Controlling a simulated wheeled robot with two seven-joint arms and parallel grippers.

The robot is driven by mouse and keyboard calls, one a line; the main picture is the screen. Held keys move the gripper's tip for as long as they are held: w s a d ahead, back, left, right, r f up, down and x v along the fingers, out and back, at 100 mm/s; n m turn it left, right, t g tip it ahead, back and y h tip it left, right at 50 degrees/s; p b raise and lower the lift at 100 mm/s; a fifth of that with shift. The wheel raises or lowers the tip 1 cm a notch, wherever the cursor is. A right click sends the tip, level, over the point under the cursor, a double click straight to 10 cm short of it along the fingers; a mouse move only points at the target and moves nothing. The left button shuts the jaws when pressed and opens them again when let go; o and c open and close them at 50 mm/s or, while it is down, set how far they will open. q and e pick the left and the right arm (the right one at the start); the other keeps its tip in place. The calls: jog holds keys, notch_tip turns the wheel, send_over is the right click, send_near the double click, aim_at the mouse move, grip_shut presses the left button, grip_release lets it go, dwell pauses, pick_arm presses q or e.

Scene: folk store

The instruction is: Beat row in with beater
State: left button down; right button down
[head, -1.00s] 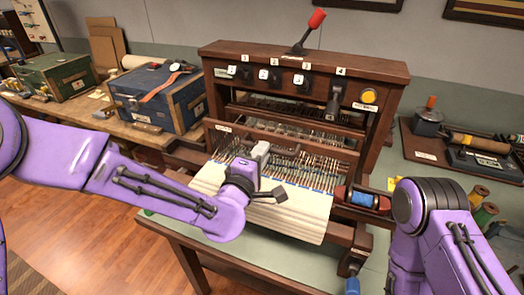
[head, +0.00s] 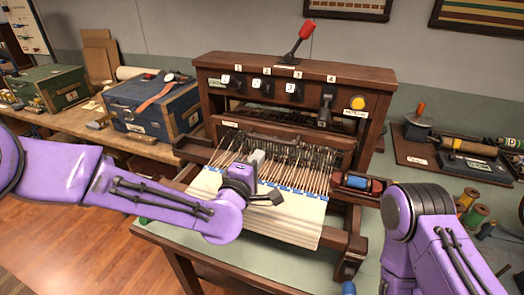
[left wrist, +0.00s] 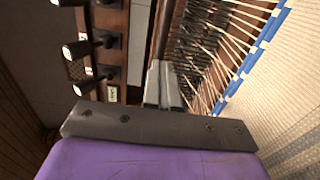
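The wooden loom (head: 222,68) stands ahead. Its beater (head: 318,137), a brown wooden bar with a reed of thin wires, stands upright behind the pale cloth (head: 290,218). Bare warp threads (head: 312,180) spread between the beater and the cloth's blue edge. My left gripper (head: 257,157) is over the warp, in front of the beater. Its grey fingers lie side by side in the left wrist view (left wrist: 163,84), with nothing visible between them. Whether the tips touch the beater, I cannot tell. My right gripper is out of view; only my right arm shows.
A shuttle with blue thread (head: 357,182) lies at the loom's right side. Numbered levers and a yellow button (head: 357,102) are on the upper beam, with a red-handled lever (head: 306,30) on top. A blue chest (head: 150,105) stands left, spools (head: 474,214) right.

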pick_arm(q)
jog(key=shift+x, duration=2.8)
jog(key=c, duration=0.7)
grip_release()
jog(key=shift+a, duration=0.1)
jog(key=shift+s, duration=0.1)
send_near(268, 141)
jog(key=shift+s+a+b, duration=0.2)
jog(key=shift+s+b, duration=0.2)
jog(key=shift+s, duration=0.1)
